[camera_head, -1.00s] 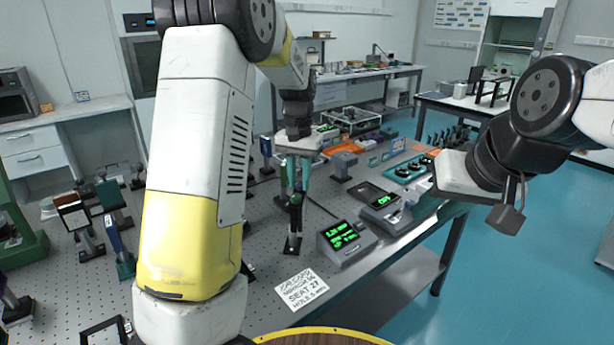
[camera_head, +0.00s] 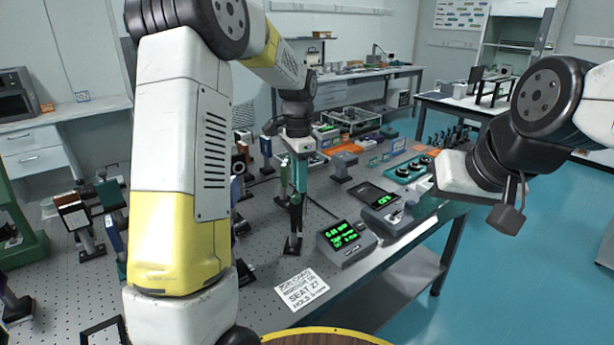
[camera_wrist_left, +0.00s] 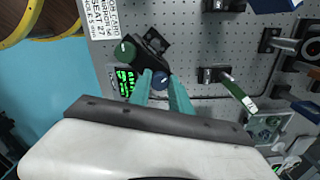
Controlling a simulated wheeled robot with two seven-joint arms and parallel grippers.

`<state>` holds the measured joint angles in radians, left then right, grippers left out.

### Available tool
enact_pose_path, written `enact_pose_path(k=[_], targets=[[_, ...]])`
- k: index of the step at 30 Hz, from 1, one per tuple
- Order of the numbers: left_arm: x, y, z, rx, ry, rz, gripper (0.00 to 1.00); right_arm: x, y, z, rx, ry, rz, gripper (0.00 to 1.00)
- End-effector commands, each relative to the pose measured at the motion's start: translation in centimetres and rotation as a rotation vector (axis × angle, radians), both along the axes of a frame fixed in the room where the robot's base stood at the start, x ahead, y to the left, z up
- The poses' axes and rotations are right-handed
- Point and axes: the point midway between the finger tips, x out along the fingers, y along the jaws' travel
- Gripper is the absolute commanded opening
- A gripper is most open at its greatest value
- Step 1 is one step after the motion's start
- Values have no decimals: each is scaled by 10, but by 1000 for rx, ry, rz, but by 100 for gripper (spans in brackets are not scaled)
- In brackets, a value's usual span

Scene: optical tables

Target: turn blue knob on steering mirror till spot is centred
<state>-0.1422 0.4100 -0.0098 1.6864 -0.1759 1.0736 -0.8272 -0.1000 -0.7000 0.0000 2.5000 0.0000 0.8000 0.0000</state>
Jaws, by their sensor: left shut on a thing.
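The steering mirror (camera_head: 294,222) stands upright on a dark post on the perforated table, partly hidden by my left gripper. Its blue knob (camera_wrist_left: 160,79) shows in the left wrist view between the teal fingertips, and a green knob (camera_wrist_left: 124,51) sits beside it on the dark mount. My left gripper (camera_head: 297,188) points down from above and is shut on the blue knob. The readout box (camera_head: 345,239) with green digits stands to the right of the mirror. The light spot cannot be made out. My right gripper (camera_head: 450,190) is at the right, its fingers mostly hidden.
A printed seat card (camera_head: 302,290) lies in front of the mirror. A second readout box (camera_head: 384,212) and a teal tray with black knobs (camera_head: 408,169) stand to the right. Several posts and mounts crowd the table's left side.

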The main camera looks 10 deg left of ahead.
Motion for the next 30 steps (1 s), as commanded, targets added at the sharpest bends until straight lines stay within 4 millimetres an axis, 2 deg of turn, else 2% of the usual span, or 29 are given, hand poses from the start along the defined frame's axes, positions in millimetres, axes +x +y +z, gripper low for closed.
enact_pose_path(k=[6,15,30], targets=[[1,1,0,0,0,-177,0,0,0,0,0,0,0,29],[1,1,0,0,-1,-346,0,0,0,0,0,0,0,29],[1,0,1,1,-2,-418,0,0,0,0,0,0,0,29]])
